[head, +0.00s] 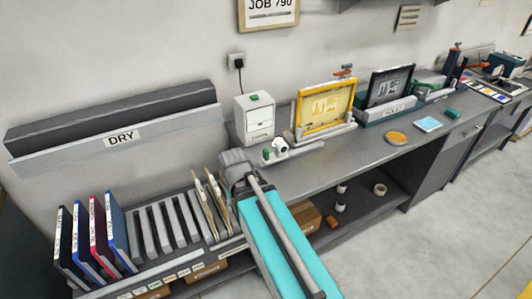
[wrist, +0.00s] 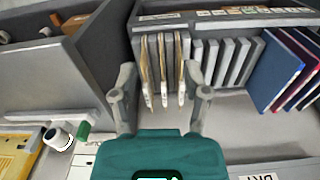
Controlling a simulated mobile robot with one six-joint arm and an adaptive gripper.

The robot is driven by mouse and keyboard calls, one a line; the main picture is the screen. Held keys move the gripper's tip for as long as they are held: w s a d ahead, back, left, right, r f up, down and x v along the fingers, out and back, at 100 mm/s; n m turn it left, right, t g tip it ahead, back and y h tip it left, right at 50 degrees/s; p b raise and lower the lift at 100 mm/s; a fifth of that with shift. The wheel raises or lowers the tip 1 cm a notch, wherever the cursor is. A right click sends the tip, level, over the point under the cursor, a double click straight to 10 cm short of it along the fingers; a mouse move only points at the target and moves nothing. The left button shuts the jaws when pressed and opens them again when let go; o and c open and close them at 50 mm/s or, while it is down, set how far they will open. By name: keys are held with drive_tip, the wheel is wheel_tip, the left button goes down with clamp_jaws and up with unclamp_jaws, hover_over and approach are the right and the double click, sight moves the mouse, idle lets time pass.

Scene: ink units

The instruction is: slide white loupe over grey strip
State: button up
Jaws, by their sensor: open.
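The white loupe (head: 281,143), with a dark opening, is on the bench near the white box. It also shows at the lower left of the wrist view (wrist: 60,139). A flat grey strip (head: 306,152) lies beside it on the bench; I cannot tell whether they touch. A small green piece (head: 266,154) is next to the loupe. My gripper (wrist: 162,100) is open and empty, its fingers spread above the rack area. In the head view my gripper is left of the loupe, apart from it, and its fingertips are hard to make out.
Tan boards (wrist: 165,70) stand in the slotted rack, beside dark, red and blue folders (head: 93,236). A white box (head: 255,118), a yellow screen frame (head: 325,106) and a dark frame (head: 388,87) stand behind the strip. The bench front (head: 345,165) is mostly clear.

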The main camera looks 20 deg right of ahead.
drive_tip(key=w+d+r+t+p, duration=0.2)
drive_tip(key=w+d+r+p, duration=0.1)
drive_tip(key=w+d, duration=0.75)
drive_tip(key=t+p, duration=0.2)
approach(266, 150)
drive_tip(key=shift+v, duration=0.9)
drive_tip(key=shift+s+f, duration=0.15)
drive_tip(key=shift+f, duration=0.05)
drive_tip(key=b+x, duration=1.2)
drive_tip(key=x, duration=0.1)
drive_tip(key=shift+w+f+b, duration=0.15)
drive_tip(key=shift+w+b, duration=0.15)
drive_tip(key=shift+b, duration=0.1)
clamp_jaws()
